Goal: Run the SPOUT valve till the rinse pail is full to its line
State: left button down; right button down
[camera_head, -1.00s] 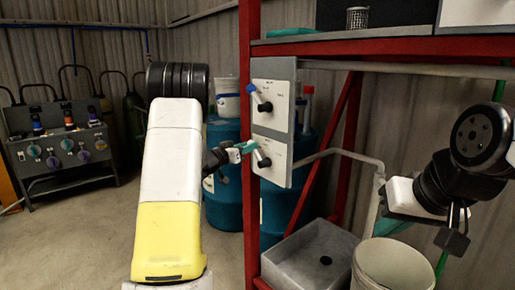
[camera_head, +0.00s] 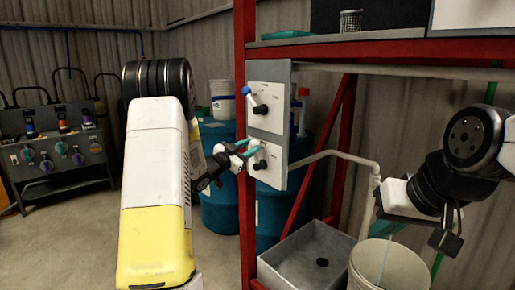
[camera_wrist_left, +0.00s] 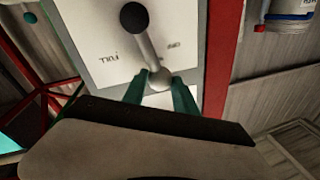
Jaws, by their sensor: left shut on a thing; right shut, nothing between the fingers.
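A panel (camera_head: 270,94) on the red post carries two valves, the upper with a blue-tipped lever (camera_head: 254,100). My left gripper (camera_head: 249,148) has its teal fingers shut on the lower valve lever (camera_head: 261,164). In the left wrist view the fingers (camera_wrist_left: 161,88) close about the pale ball at one end of this lever; a black knob (camera_wrist_left: 134,17) is at the other.
A grey basin (camera_head: 305,262) stands left of the pail. A pale pipe (camera_head: 350,158) runs from the panel and bends down near the pail. Red frame posts (camera_head: 246,200) and teal drums (camera_head: 219,205) stand close to the left arm. Floor at the left is clear.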

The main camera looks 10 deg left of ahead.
dwell(0.5)
pick_arm(q)
jog(key=c, duration=1)
grip_release()
jog(key=r+v, duration=0.1)
jog(key=v, duration=0.6)
jog(key=shift+s+f, duration=0.45)
jog(key=shift+f, duration=0.1)
jog(key=shift+a, duration=0.1)
